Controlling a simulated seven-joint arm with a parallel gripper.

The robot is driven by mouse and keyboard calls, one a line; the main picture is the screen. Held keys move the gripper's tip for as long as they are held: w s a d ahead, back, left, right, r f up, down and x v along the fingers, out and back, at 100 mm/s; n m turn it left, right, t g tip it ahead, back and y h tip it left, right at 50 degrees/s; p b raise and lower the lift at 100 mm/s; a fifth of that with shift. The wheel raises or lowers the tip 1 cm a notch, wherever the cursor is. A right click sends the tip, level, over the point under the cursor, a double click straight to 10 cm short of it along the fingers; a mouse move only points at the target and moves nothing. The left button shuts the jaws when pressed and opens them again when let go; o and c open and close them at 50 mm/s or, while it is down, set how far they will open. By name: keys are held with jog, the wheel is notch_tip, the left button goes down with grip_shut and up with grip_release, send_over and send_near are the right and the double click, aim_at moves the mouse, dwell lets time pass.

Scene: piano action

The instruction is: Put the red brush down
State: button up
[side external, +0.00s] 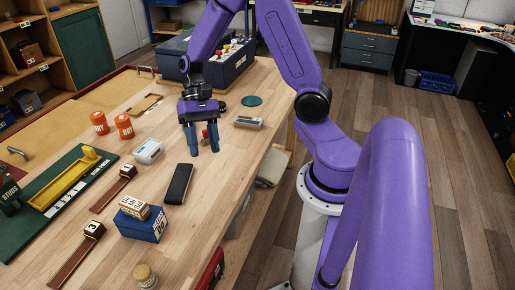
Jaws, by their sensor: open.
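My purple gripper (203,148) has two blue fingers pointing down, and their tips are at or just above the wooden table (238,160). The fingers are apart, so the gripper is open. A small red thing (205,134), perhaps the red brush, shows between or just behind the fingers. It is small and partly hidden, so I cannot tell whether it touches a finger or the table.
A black case (179,184) and a white box (149,151) lie close in front and to the left. A grey-topped block (248,122) and a green disc (252,100) lie to the right. Two orange jars (123,126) stand at left. A large dark blue box (228,64) stands behind.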

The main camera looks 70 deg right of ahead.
jog(key=s+a+r+n+t+h, duration=0.2)
jog(key=s+r+n, duration=0.1)
jog(key=s+n, duration=0.5)
jog(key=s+a+r+n+t+h, duration=0.2)
jog(key=s+r+n+h, duration=0.1)
jog(key=s+n, duration=0.5)
jog(key=shift+a+n+t+h, duration=0.2)
jog(key=shift+n+t+h, duration=0.1)
jog(key=shift+n, duration=0.8)
